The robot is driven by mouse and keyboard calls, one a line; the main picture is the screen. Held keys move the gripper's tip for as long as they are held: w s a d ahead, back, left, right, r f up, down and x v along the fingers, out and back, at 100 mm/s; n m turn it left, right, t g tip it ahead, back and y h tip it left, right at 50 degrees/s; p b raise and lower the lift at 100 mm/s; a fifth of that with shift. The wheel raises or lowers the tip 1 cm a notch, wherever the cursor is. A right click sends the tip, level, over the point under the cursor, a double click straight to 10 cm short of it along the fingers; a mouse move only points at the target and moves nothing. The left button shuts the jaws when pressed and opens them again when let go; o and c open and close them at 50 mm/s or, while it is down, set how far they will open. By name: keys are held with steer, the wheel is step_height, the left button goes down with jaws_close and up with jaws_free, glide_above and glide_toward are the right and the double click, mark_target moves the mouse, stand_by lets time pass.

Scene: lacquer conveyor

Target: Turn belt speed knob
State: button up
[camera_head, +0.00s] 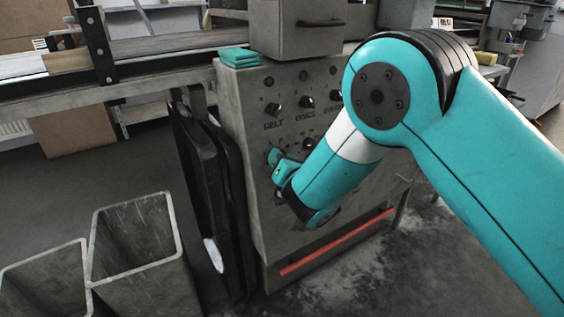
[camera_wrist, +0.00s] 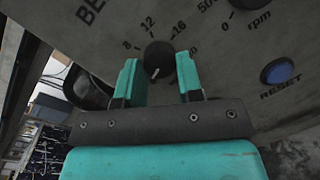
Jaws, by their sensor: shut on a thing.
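The black belt speed knob (camera_wrist: 159,58) is on the grey panel face, with a scale reading 8, 12 and 16 around it and a partly visible "BE" label. A small pale mark shows at its lower edge. My gripper (camera_wrist: 158,72) has one teal finger on each side of the knob and is shut on it. In the head view, my gripper (camera_head: 278,166) is at the lower left of the control cabinet (camera_head: 262,228), and the knob is hidden there behind the fingers and wrist.
A blue reset button (camera_wrist: 277,71) and an rpm dial scale lie to the right. Upper knobs (camera_head: 273,109) are on the cabinet. A dark rounded part (camera_wrist: 88,88) is close left of the fingers. Grey bins (camera_head: 136,235) stand on the floor at left, and a teal stack (camera_head: 240,58) lies on top.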

steer(key=shift+a+r+m+g+h+p, duration=0.2)
steer(key=shift+m+g+p, duration=0.45)
steer(key=shift+m, duration=2.1)
steer(key=shift+d+r+m+g+h+p, duration=0.25)
steer(key=shift+m+p, duration=0.65)
steer(key=shift+m, duration=1.8)
steer(key=shift+a+f+m+g+h+p, duration=0.15)
steer(key=shift+m+g+h+p, duration=0.5)
steer(key=shift+m, duration=2.1)
steer(key=shift+r+y, duration=0.1)
steer(key=shift+y, duration=0.3)
steer(key=o, duration=0.9)
